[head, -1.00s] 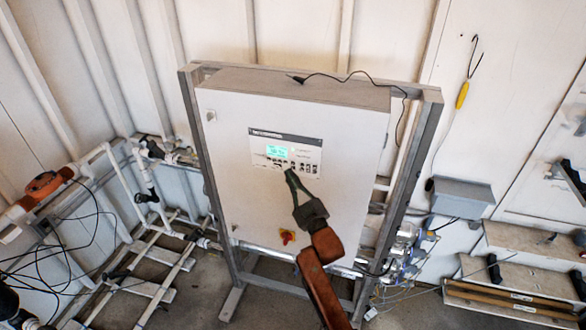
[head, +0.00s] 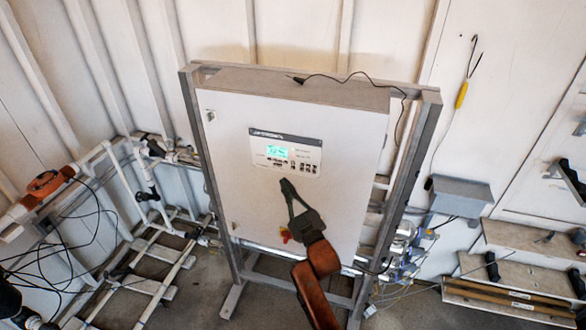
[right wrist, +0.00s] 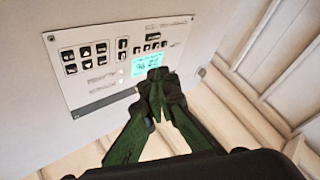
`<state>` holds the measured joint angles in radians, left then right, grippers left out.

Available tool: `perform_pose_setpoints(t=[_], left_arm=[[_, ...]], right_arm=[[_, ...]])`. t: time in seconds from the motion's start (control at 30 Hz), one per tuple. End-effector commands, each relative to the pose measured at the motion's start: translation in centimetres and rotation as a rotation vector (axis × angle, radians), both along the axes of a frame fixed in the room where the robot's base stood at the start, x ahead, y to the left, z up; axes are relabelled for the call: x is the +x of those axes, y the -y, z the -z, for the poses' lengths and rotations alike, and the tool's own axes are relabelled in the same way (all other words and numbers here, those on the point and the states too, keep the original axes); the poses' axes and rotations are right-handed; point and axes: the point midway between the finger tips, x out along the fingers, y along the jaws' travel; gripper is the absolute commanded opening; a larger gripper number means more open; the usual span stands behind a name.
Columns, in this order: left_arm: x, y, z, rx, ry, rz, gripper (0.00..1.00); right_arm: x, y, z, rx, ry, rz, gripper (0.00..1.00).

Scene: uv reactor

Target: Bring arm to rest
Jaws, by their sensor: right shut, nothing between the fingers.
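My right gripper (head: 285,183) is in front of the white control cabinet (head: 240,185), below its control panel (head: 270,150). Its fingers are shut and empty. In the right wrist view the green fingers of the right gripper (right wrist: 155,85) meet at the tips, with the panel (right wrist: 85,85) and its lit screen (right wrist: 148,62) behind them. Whether the tips touch the cabinet I cannot tell, but in the head view they overlap only plain door. A red and yellow knob (head: 285,235) is partly hidden behind the right gripper.
A grey metal frame (head: 425,130) surrounds the cabinet. White pipework (head: 125,190) with an orange device (head: 45,183) and loose black cables stands at left. A grey box (head: 460,193) and steps (head: 515,270) are at right. A black cable lies on the cabinet top.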

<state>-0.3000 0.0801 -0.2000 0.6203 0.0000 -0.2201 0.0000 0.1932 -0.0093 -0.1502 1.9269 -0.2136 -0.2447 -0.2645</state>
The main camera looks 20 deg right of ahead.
Motion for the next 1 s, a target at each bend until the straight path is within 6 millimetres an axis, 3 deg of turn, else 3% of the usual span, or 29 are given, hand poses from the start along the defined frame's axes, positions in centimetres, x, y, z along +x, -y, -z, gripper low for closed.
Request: perform_pose_setpoints(t=[0.33, 0.47, 0.57, 0.77, 1.0], left_arm=[[0.0, 0.0, 0.1, 0.0, 0.0, 0.0, 0.56], [0.0, 0.0, 0.7, 0.0, 0.0, 0.0, 0.56], [0.0, 0.0, 1.8, 0.0, 0.0, 0.0, 0.56], [-0.1, 0.0, 4.1, 0.0, -0.001, 0.0, 0.56], [-0.1, 0.0, 6.6, 0.0, -0.002, 0.0, 0.56]], right_arm=[[0.1, 0.0, 0.3, -0.001, -0.004, 0.0, 0.0], [0.6, 0.1, 3.8, 0.001, -0.051, 0.0, 0.0], [1.3, 0.4, 9.5, 0.005, -0.132, 0.0, 0.0], [1.4, 1.2, 24.3, 0.019, -0.336, 0.005, 0.0], [-1.6, 2.8, 41.5, 0.041, -0.576, 0.024, 0.0]])
